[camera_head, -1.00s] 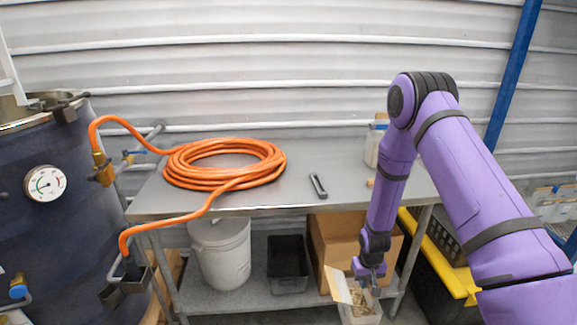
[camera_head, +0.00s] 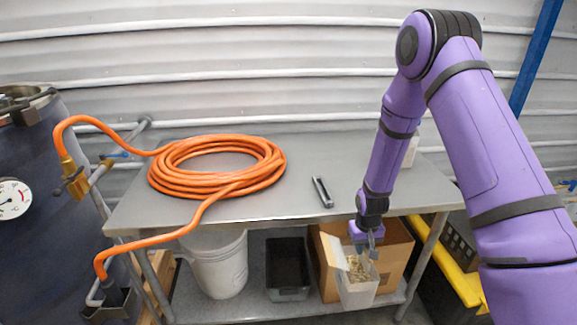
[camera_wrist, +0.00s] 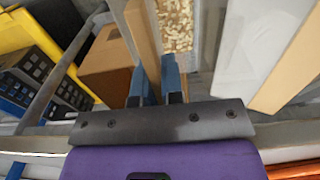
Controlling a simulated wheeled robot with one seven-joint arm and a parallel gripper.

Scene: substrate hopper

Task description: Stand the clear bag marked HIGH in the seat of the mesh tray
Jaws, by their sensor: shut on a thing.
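I cannot tell whether the box touches the lower shelf. A black mesh crate (camera_head: 459,238) stands at the right behind a yellow rim; the wrist view shows a dark perforated side (camera_wrist: 35,78). I cannot tell whether it is the mesh tray. No bag marked HIGH can be made out.
A steel bench (camera_head: 270,200) carries a coiled orange hose (camera_head: 215,180) and a small dark tool (camera_head: 322,192). A white bucket (camera_head: 218,265), black bin (camera_head: 288,270) and cardboard box (camera_head: 397,248) are below. A dark tank (camera_head: 45,180) stands left. The bench front is clear between tool and arm.

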